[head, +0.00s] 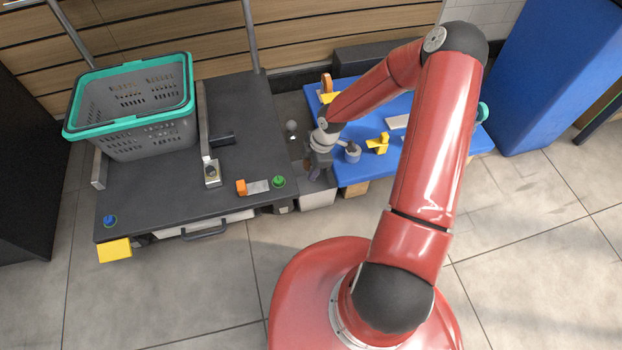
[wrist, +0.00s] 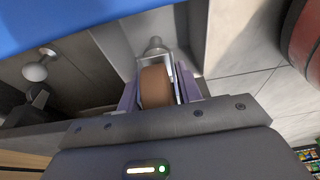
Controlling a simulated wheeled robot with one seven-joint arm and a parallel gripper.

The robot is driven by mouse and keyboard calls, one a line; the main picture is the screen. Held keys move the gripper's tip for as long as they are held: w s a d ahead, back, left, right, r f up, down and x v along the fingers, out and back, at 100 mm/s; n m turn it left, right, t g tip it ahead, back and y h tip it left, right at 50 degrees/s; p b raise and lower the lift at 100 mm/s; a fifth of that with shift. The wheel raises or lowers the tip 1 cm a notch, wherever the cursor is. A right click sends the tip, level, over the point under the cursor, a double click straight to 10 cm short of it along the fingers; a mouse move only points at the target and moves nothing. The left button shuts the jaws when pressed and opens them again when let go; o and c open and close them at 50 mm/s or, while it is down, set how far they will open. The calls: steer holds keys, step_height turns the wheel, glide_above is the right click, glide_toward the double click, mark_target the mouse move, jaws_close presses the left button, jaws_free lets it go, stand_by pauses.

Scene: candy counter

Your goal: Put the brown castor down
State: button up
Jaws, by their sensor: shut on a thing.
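The brown castor (wrist: 155,86) sits between the fingers of my gripper (wrist: 160,92) in the wrist view. It has a brown wheel in a metal fork, with a grey stem end pointing away from my gripper. My gripper is shut on it. In the head view my gripper (head: 318,165) points down at the gap between the dark counter (head: 150,190) and the blue table (head: 358,178), above a grey bin (head: 318,197). The castor is mostly hidden there by my gripper, and I cannot tell whether it touches anything below.
A green-rimmed basket (head: 150,138) stands on the counter. An orange-ended metal piece (head: 256,187), a green round piece (head: 278,181) and a white ball on a stand (head: 291,125) are left of my gripper. A blue-grey pot (head: 352,153) and a yellow piece (head: 378,144) are close on its right.

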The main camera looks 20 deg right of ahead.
steer(key=shift+f+b, duration=0.6)
steer(key=shift+f, duration=2.15)
steer(key=shift+f, duration=0.15)
steer(key=o, duration=1)
steer(key=shift+o, duration=0.2)
